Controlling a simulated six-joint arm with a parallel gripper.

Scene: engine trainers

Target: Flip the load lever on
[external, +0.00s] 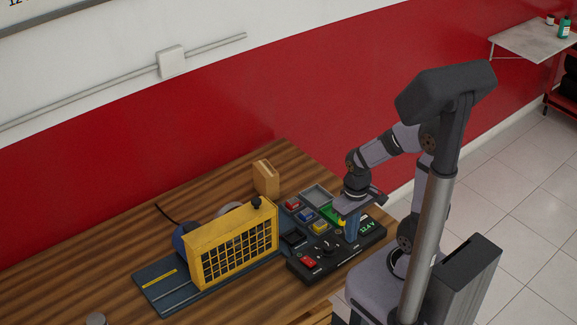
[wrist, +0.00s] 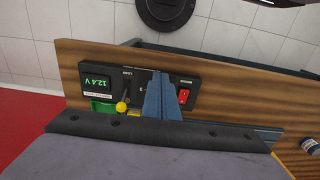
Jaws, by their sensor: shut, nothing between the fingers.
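The load lever (wrist: 122,105) has a yellow ball knob on a thin stem and stands on the black control panel (wrist: 150,72). In the wrist view its knob leans toward the bottom of the picture, under the LOAD label. In the external view my gripper (external: 351,240) points down over the panel.
The panel also carries a lit 12.4 V display (wrist: 91,83), a red rocker switch (wrist: 184,96) and a dark rotary knob (external: 328,245). Small coloured blocks sit behind it. A yellow caged engine trainer (external: 233,245) stands to the left. The wooden table (external: 100,262) is clear at far left.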

